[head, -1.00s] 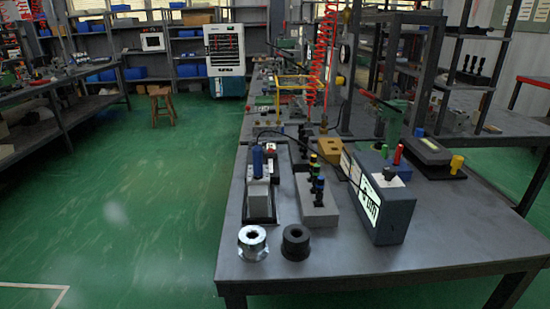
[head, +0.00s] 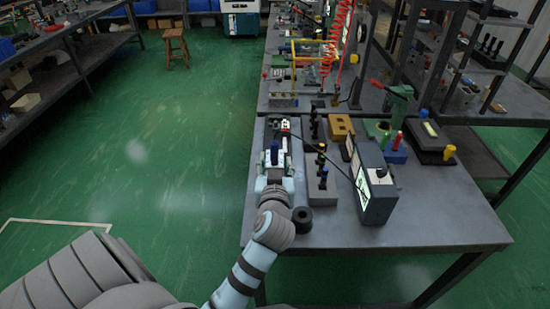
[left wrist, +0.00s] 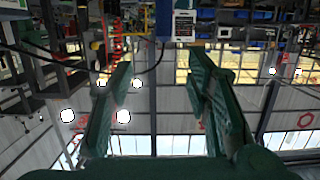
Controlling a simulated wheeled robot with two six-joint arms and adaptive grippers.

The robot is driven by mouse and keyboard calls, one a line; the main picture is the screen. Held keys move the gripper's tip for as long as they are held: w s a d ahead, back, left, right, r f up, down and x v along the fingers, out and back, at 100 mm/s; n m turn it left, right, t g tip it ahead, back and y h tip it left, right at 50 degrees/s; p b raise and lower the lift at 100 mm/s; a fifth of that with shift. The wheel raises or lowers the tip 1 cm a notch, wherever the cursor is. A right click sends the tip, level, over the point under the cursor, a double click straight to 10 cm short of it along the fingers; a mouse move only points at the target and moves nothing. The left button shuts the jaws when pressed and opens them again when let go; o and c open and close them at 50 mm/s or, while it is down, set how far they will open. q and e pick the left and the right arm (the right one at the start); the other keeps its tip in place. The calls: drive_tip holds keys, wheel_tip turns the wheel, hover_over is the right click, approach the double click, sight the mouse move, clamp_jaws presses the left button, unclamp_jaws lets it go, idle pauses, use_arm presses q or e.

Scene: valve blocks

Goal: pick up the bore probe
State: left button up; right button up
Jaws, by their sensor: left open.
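The bore probe appears to be the upright blue-handled tool (head: 274,155) at the left side of the near table, with a black cable running from its holder area toward the grey gauge box (head: 375,190). My left gripper (head: 275,172) is right at it in the head view, just in front of or around the handle; I cannot tell whether it touches. In the left wrist view my left gripper (left wrist: 160,95) has its two green fingers spread, with nothing clearly between them. The probe is not clear there. My right gripper is not in view.
A black ring (head: 302,219) stands right of my left wrist. A grey block with several black-stemmed gauges (head: 321,185) is right of the probe. A tan block (head: 340,128) sits behind. The table's front right is clear.

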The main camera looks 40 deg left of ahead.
sight(274, 146)
use_arm(q)
drive_tip(key=x, duration=0.4)
drive_tip(key=f+x, duration=0.1)
drive_tip(key=x, duration=0.8)
drive_tip(key=shift+s+a+f+b, duration=0.2)
drive_tip(key=shift+a+b, duration=0.05)
drive_tip(key=shift+b, duration=0.05)
clamp_jaws()
